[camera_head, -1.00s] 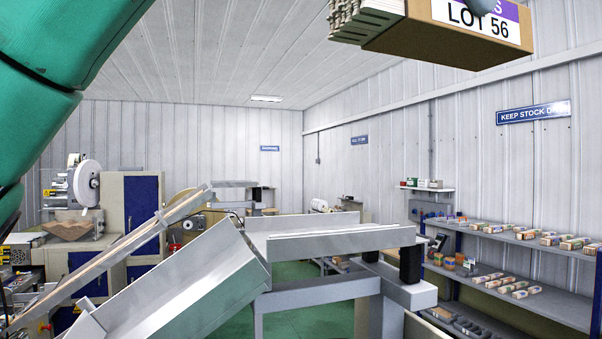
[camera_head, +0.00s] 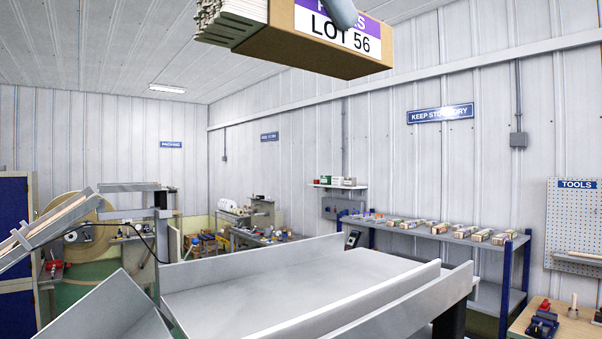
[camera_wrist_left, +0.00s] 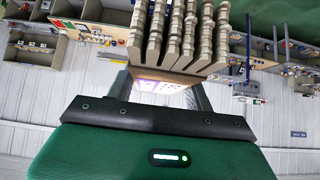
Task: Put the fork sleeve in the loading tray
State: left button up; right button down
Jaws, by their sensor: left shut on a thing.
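The fork sleeve (camera_head: 310,38) is a brown cardboard sleeve with a purple and white "LOT 56" label and pale stacked forks showing at its left end. It hangs at the top of the head view. A grey part of my left gripper (camera_head: 343,12) shows against its label. In the left wrist view the gripper (camera_wrist_left: 163,88) is shut on the sleeve (camera_wrist_left: 183,73), with the fork ends pointing up the picture. The loading tray (camera_head: 250,296) is a grey metal tray with raised side walls, lower in the head view. It looks empty, and the sleeve is apart from it. My right gripper is out of view.
A sloping metal chute (camera_head: 112,312) stands left of the tray. A stock shelf (camera_head: 425,238) with several small boxes is behind it on the right. A tool board (camera_head: 578,225) and wooden bench (camera_head: 575,328) are at far right. The air above the tray is clear.

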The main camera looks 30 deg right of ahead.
pick_arm(q)
notch_tip(320, 180, down, 15)
jog(key=shift+w+a+f+p, duration=0.1)
jog(key=shift+f+p, duration=0.05)
jog(key=shift+p, duration=1.1)
notch_tip(320, 180, down, 4)
jog(key=shift+r+p, duration=0.15)
jog(key=shift+p, duration=0.45)
jog(key=shift+f, duration=0.2)
jog(key=o, duration=1.1)
